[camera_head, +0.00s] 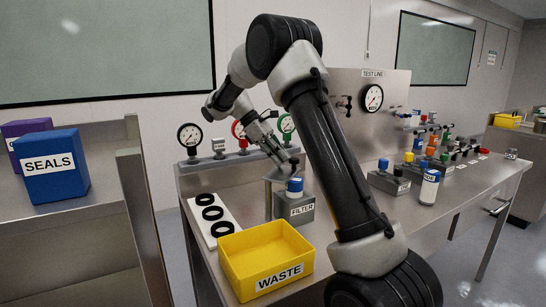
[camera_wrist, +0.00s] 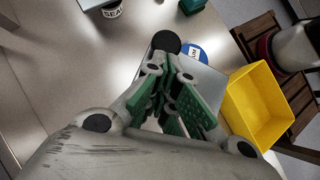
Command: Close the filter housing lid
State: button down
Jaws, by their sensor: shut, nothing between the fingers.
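The grey filter housing (camera_head: 301,210), labelled FILTER, stands on the steel bench behind the yellow waste bin. A white cartridge with a blue top (camera_head: 295,188) stands upright in it; the blue top also shows in the wrist view (camera_wrist: 196,53). A grey plate (camera_head: 274,174), seemingly the lid, is raised at the housing's left and does not cover the cartridge. My gripper (camera_head: 284,160) is shut and empty, pointing down just above the plate. In the wrist view its fingertips (camera_wrist: 173,62) are close to a round black knob (camera_wrist: 166,41). Whether they touch is unclear.
The yellow WASTE bin (camera_head: 266,262) stands in front of the housing. A white board (camera_head: 213,222) with black rings lies to the left. Gauges (camera_head: 190,136) stand behind. A blue-topped bottle (camera_head: 429,188) and several fittings stand at the right. Bench between is partly clear.

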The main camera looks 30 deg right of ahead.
aim_at(291, 171)
jog(key=shift+s+d, duration=0.4)
jog(key=shift+s, duration=0.25)
jog(key=shift+s+d+m+g+y, duration=0.3)
jog(key=shift+s+m+g+y, duration=0.15)
jog(key=shift+m, duration=0.35)
jog(key=shift+s+d, duration=0.25)
jog(key=shift+s, duration=0.8)
